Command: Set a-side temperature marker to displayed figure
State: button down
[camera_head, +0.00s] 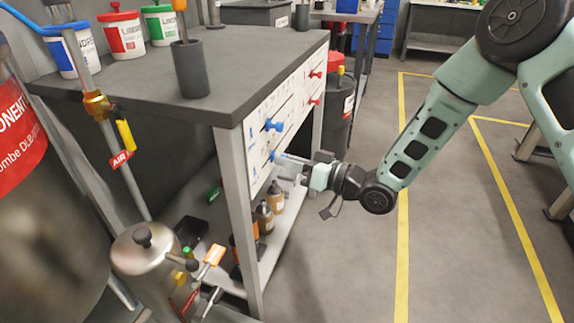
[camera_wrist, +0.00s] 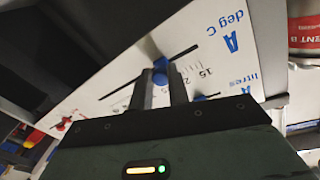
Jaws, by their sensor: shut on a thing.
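A white panel (camera_head: 262,173) on the side of the bench carries slots with blue and red knobs. My gripper (camera_head: 281,159) is at the lower blue knob (camera_head: 273,156). In the wrist view the gripper (camera_wrist: 160,82) has its two fingers shut on this blue knob (camera_wrist: 160,69), beside a black slot (camera_wrist: 186,52) next to the blue "A deg C" lettering (camera_wrist: 230,32). Part of a printed scale (camera_wrist: 203,72) shows, with 15 readable; the fingers hide some of it. I see no displayed temperature figure.
An upper blue knob (camera_head: 273,125) sits above my gripper, and red knobs (camera_head: 315,74) sit farther along the panel. Bottles (camera_head: 275,196) stand on the shelf below. A dark bin (camera_head: 337,108) stands beyond the bench.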

jog(key=w+d, duration=0.1)
jog(key=w, duration=0.1)
jog(key=w+d, duration=0.1)
jog(key=w, duration=0.2)
jog(key=w+d, duration=0.1)
jog(key=w, duration=0.2)
jog(key=shift+w+d, duration=0.1)
jog(key=shift+w, duration=0.15)
jog(key=c, duration=1.3)
grip_release()
jog(key=shift+c, duration=0.2)
jog(key=shift+d, duration=0.1)
jog(key=p+v, duration=0.3)
jog(key=v, duration=1.4)
jog(key=shift+s, duration=0.1)
